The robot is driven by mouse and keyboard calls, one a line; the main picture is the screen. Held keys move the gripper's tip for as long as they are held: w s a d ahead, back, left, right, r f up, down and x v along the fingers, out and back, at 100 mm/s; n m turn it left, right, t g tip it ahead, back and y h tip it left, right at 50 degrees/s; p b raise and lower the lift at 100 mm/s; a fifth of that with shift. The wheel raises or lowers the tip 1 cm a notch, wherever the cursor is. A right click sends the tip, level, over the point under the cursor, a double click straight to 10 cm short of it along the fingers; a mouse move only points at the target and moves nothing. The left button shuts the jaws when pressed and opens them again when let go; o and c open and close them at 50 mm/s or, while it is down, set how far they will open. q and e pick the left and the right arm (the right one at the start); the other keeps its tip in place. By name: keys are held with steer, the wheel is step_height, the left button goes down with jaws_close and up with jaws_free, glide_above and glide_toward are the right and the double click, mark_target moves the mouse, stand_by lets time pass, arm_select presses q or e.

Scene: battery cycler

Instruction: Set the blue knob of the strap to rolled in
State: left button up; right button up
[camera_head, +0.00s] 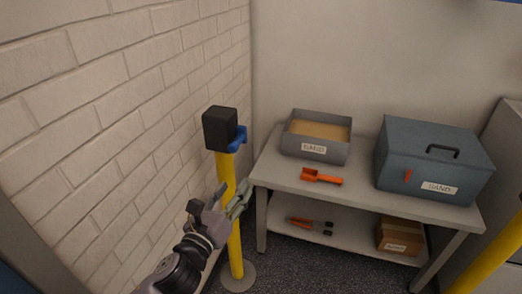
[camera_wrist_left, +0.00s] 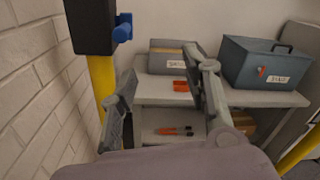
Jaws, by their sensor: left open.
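The blue knob (camera_head: 238,139) sticks out from the right side of the black strap head (camera_head: 220,128), which sits on top of a yellow post (camera_head: 227,185) near the brick wall. The knob (camera_wrist_left: 122,28) and the black head (camera_wrist_left: 90,25) also show at the top left of the left wrist view. My left gripper (camera_head: 234,197) is open and empty, below the knob and in front of the post. In the left wrist view its fingers (camera_wrist_left: 160,95) are spread wide, with the table between them. I do not see my right gripper.
A grey table (camera_head: 365,189) stands right of the post. On it are an open sand bin (camera_head: 315,151), an orange scoop (camera_head: 321,177) and a lidded sand box (camera_head: 430,165). A cardboard box (camera_head: 399,236) and orange-handled tools (camera_head: 309,224) lie on its lower shelf. The brick wall (camera_head: 120,110) is close on the left.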

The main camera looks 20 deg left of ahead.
arm_select(q)
steer(key=w+d, duration=0.1)
steer(key=w, duration=1.5)
steer(key=shift+w+d+p, duration=0.15)
steer(key=shift+p, duration=0.25)
jaws_close()
steer(key=c, duration=1)
jaws_free()
steer(key=o, duration=1)
steer(key=s+a, duration=0.1)
steer(key=s, duration=1.1)
